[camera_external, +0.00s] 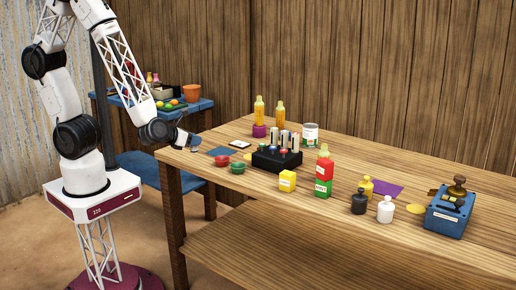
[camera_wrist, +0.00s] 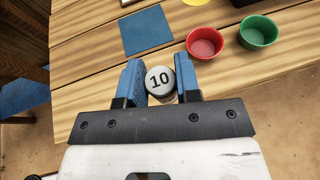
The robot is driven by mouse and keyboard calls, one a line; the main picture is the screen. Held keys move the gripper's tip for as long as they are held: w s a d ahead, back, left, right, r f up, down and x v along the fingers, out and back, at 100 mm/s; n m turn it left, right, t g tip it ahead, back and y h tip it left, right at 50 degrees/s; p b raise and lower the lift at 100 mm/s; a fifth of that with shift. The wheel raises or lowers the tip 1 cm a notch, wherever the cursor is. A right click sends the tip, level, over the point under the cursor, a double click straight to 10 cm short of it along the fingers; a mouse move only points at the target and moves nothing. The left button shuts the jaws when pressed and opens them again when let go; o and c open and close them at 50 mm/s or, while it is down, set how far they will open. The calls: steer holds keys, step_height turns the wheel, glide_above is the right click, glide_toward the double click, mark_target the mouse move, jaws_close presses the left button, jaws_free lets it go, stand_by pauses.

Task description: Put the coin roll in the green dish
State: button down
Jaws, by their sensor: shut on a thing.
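My gripper (camera_wrist: 160,82) is shut on the coin roll (camera_wrist: 159,79), a pale cylinder with a "10" on its end face, between two blue fingers in the wrist view. In the external view my gripper (camera_external: 189,140) is at the table's left end, and the roll is too small to make out there. The green dish (camera_wrist: 258,31) is an empty round cup at the upper right of the wrist view, apart from the roll. It also shows in the external view (camera_external: 238,168). The red dish (camera_wrist: 205,42) stands between the roll and the green dish.
A blue square (camera_wrist: 146,31) lies flat left of the dishes. A black rack (camera_external: 276,159) with several rolls stands behind the green dish. The table's front edge is close to the dishes.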

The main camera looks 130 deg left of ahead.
steer(key=shift+w+d, duration=0.65)
steer(key=shift+w, duration=0.3)
steer(key=shift+w+d, duration=0.65)
steer(key=shift+w, duration=0.25)
steer(key=w+a, duration=0.2)
steer(key=w, duration=0.2)
steer(key=w+a+f, duration=0.1)
steer(key=w+a, duration=0.2)
steer(key=w, duration=0.1)
steer(key=w+a, duration=0.3)
steer(key=w, duration=0.2)
steer(key=shift+f, duration=0.15)
steer(key=shift+w+a, duration=0.2)
steer(key=shift+w, duration=0.05)
steer(key=shift+f, duration=1.85)
steer(key=shift+f, duration=0.15)
steer(key=c, duration=0.8)
jaws_free()
